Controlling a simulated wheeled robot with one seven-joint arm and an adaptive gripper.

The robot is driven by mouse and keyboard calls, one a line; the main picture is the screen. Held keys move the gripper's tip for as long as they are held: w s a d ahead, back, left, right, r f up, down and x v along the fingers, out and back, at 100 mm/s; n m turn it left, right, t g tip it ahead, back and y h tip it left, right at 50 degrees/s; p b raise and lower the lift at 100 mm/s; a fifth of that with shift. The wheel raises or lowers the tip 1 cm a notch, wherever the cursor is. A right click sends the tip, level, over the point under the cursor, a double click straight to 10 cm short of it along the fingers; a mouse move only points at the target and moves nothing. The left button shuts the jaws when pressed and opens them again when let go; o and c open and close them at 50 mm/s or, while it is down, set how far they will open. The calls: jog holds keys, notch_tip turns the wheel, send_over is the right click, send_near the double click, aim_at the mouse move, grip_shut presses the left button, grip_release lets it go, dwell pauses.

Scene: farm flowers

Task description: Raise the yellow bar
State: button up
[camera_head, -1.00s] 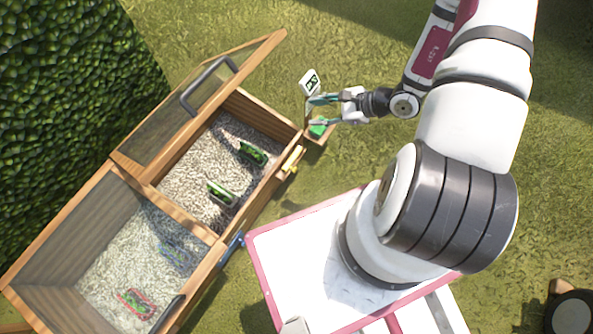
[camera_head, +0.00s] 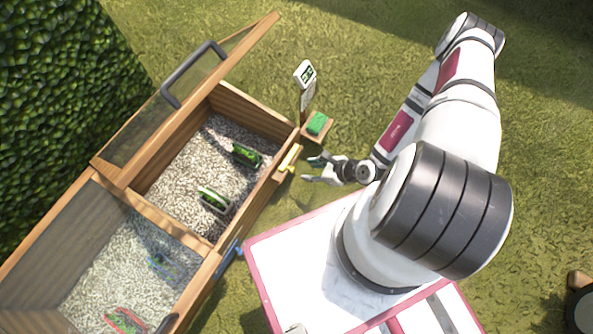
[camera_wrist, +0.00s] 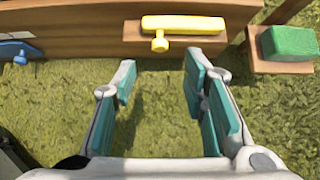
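The yellow bar (camera_head: 289,159) is fixed on the outer front wall of the wooden planter box, below its open-lidded section. In the wrist view the yellow bar (camera_wrist: 183,25) lies level across the wood, with a round yellow knob (camera_wrist: 160,43) sticking out under its left part. My gripper (camera_head: 310,169) is just right of the bar in the head view, apart from it. In the wrist view my gripper (camera_wrist: 160,80) has its teal-padded fingers spread wide, with only grass between them, and the bar is beyond the fingertips.
A blue bar (camera_wrist: 18,50) is on the same wall to the left. A green block (camera_head: 318,123) sits on a small wooden shelf beside a sign post (camera_head: 305,75).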

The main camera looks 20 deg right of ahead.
aim_at(294, 170)
jog(key=b+x, duration=0.3)
jog(key=x, duration=0.5)
jog(key=shift+w+a+f, duration=0.1)
jog(key=shift+w+f, duration=0.05)
jog(key=shift+w, duration=0.05)
grip_shut()
